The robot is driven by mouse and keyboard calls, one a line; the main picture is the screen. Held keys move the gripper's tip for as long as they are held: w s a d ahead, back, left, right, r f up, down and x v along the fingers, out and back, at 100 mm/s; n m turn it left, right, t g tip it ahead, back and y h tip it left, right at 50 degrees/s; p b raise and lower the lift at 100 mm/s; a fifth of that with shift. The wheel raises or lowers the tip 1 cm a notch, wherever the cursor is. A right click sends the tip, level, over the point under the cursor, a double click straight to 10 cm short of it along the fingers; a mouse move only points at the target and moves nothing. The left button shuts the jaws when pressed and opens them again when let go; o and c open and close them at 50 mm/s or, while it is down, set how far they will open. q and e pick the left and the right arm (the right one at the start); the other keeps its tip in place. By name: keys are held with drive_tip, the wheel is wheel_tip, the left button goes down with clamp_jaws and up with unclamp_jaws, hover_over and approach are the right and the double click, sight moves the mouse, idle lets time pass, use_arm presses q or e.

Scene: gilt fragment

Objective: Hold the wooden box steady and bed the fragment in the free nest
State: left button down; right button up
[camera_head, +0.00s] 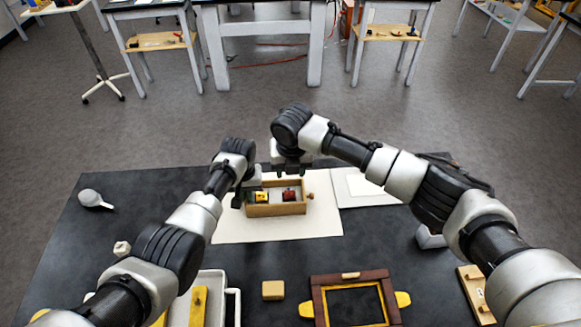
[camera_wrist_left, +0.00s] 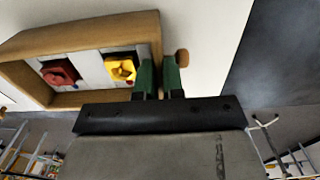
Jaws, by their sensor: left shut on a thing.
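The open wooden box (camera_head: 262,211) stands on a white sheet. A yellow-gold piece (camera_head: 261,197) lies in its left part and a dark red piece (camera_head: 290,195) in its right part. The left wrist view shows the box (camera_wrist_left: 85,34), the yellow piece (camera_wrist_left: 121,70) and the red piece (camera_wrist_left: 60,73) on pale bedding. My left gripper (camera_head: 243,197) is at the box's left end. Its green fingers (camera_wrist_left: 159,78) are shut on the end wall, beside a wooden knob (camera_wrist_left: 182,58). My right gripper (camera_head: 291,168) hovers at the box's back edge; its fingertips are unclear. I cannot tell which nest is free.
A dark red and yellow frame (camera_head: 318,297), a tan block (camera_head: 273,290) and a white tray (camera_head: 233,305) lie toward the front. A grey bulb (camera_head: 92,198) and a small white cube (camera_head: 122,247) lie left. A white sheet (camera_head: 362,186) lies behind my right arm. Dark table is free at left.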

use_arm(q)
drive_tip(key=c, duration=1.2)
unclamp_jaws()
drive_tip(key=shift+o, duration=0.2)
drive_tip(key=shift+r, duration=4)
